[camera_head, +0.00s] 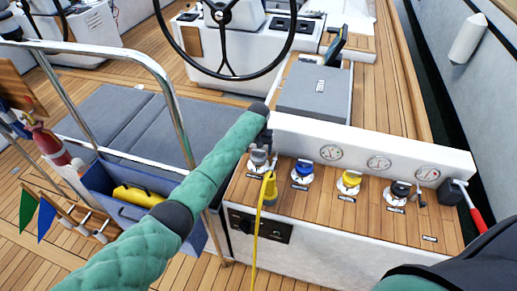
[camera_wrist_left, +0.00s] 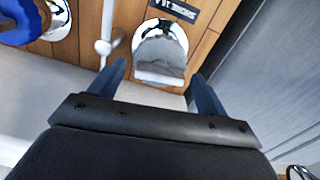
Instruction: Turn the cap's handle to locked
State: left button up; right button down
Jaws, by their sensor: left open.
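A grey cap (camera_head: 259,158) with a chrome rim sits at the left end of the row on the wooden panel. In the left wrist view this grey cap (camera_wrist_left: 160,50) shows between my fingertips. A pale lever handle (camera_wrist_left: 104,46) stands beside it, just left of the left finger. My left gripper (camera_wrist_left: 157,74) is open, one finger on each side of the cap in this view. Whether the fingers touch it I cannot tell. In the head view the left gripper (camera_head: 264,135) is above the grey cap, partly hidden by its own wrist. My right gripper is out of view.
Blue (camera_head: 302,170), yellow (camera_head: 349,181) and black (camera_head: 399,189) caps follow to the right. Gauges (camera_head: 378,163) line the white upright behind them. A yellow hose (camera_head: 260,205) hangs over the front edge near the grey cap. A red-gripped lever (camera_head: 474,215) is at far right.

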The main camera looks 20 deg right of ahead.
pick_arm(q)
jog(key=shift+c, duration=0.5)
jog(key=c, duration=0.9)
